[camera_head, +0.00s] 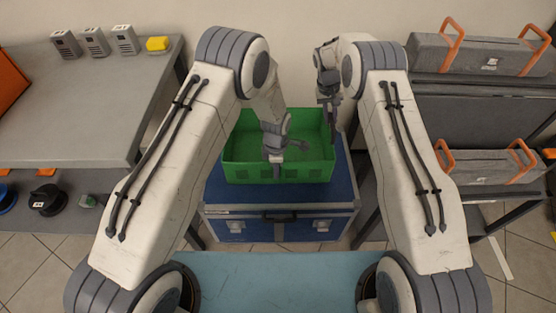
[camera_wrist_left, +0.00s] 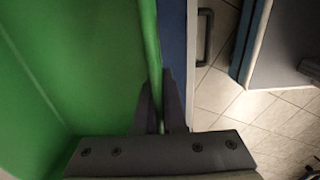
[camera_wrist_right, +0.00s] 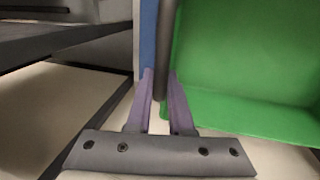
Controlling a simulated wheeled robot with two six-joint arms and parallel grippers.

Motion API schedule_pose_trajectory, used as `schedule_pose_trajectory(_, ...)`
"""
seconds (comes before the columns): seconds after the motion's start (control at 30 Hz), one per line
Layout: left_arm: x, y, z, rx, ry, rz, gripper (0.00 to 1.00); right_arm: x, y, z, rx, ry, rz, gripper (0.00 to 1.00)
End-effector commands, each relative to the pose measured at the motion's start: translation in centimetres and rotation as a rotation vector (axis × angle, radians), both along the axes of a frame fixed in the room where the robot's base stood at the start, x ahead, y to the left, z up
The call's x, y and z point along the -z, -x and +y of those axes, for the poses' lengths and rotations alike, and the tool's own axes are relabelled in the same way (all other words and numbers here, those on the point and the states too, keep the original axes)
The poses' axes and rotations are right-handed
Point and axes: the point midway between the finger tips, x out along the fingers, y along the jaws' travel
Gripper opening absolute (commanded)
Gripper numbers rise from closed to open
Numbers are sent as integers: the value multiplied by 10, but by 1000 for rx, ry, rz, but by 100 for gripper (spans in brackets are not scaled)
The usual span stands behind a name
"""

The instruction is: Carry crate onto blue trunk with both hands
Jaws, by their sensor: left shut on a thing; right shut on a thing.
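The green crate (camera_head: 300,174) is open-topped and looks empty. In the head view it is over the top of the blue trunk (camera_head: 285,194), whose blue lid shows in front of it and to its right. I cannot tell whether its bottom touches the lid. My left gripper (camera_head: 276,158) is at the crate's near wall; in the left wrist view its fingers (camera_wrist_left: 158,115) straddle that green wall (camera_wrist_left: 149,45). My right gripper (camera_head: 332,118) is at the crate's right side. In the right wrist view its fingers (camera_wrist_right: 160,90) sit either side of the dark-looking wall edge beside the green inside (camera_wrist_right: 250,60).
Grey cases with orange handles (camera_head: 485,55) are on a shelf rack at right. Tiled floor (camera_head: 40,260) shows around the trunk.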

Motion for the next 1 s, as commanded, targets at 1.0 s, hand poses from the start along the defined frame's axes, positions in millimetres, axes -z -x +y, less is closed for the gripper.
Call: schedule_pose_trajectory(1.0, 41, 5, 3, 2, -7, 14, 0, 35, -5, -3, 1, 3, -16, 0)
